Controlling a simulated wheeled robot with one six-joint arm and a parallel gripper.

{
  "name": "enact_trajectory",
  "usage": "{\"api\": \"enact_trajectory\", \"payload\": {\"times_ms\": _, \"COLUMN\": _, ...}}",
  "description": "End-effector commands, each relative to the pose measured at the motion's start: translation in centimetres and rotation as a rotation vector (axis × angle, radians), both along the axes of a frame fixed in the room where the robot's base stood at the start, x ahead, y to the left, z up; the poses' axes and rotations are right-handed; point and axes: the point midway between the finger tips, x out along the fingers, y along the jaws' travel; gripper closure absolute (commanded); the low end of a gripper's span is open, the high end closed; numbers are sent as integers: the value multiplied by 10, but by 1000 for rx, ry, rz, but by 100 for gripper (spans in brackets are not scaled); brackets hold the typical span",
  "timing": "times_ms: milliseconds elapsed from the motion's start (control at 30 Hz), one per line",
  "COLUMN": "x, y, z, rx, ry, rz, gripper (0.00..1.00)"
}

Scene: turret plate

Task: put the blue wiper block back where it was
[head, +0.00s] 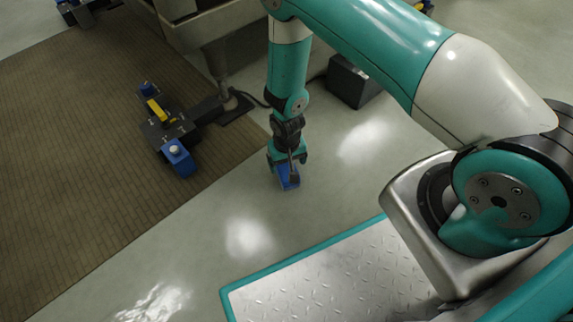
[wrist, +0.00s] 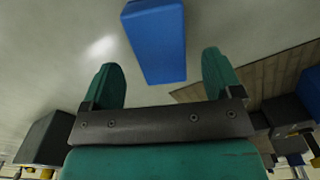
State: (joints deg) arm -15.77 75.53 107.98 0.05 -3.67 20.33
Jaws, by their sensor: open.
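A plain blue block (head: 288,177) appears to be on the pale floor, just below my gripper (head: 288,158). In the wrist view the blue block (wrist: 155,40) lies ahead of the two green fingers, with clear space on both sides of it. My gripper (wrist: 162,68) is open and the fingers do not touch the block. A dark turret plate (head: 160,135) stands to the left on the brown mat. It carries a blue block with a white knob (head: 178,157), another blue block (head: 147,90) and a yellow bar (head: 157,110).
The brown ribbed mat (head: 70,200) covers the left floor. A machine column (head: 222,80) stands behind the plate, and a dark box (head: 352,82) is on the floor right of my forearm. My tread-plate deck is at the lower right. The pale floor around the block is clear.

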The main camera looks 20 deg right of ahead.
Motion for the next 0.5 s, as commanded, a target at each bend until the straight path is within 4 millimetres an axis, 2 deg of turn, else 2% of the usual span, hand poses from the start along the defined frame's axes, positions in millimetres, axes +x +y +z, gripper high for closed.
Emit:
{"api": "enact_trajectory", "payload": {"times_ms": 33, "x": 0, "y": 0, "z": 19, "rx": 0, "ry": 0, "rz": 0, "gripper": 15}}
{"api": "enact_trajectory", "payload": {"times_ms": 100, "x": 0, "y": 0, "z": 30, "rx": 0, "ry": 1, "rz": 0, "gripper": 15}}
{"api": "enact_trajectory", "payload": {"times_ms": 367, "x": 3, "y": 3, "z": 58, "rx": 8, "ry": -1, "rz": 5, "gripper": 15}}
{"api": "enact_trajectory", "payload": {"times_ms": 467, "x": 12, "y": 12, "z": 92, "rx": 36, "ry": -9, "rz": 24, "gripper": 15}}
{"api": "enact_trajectory", "payload": {"times_ms": 500, "x": 16, "y": 17, "z": 112, "rx": 53, "ry": -12, "rz": 36, "gripper": 15}}
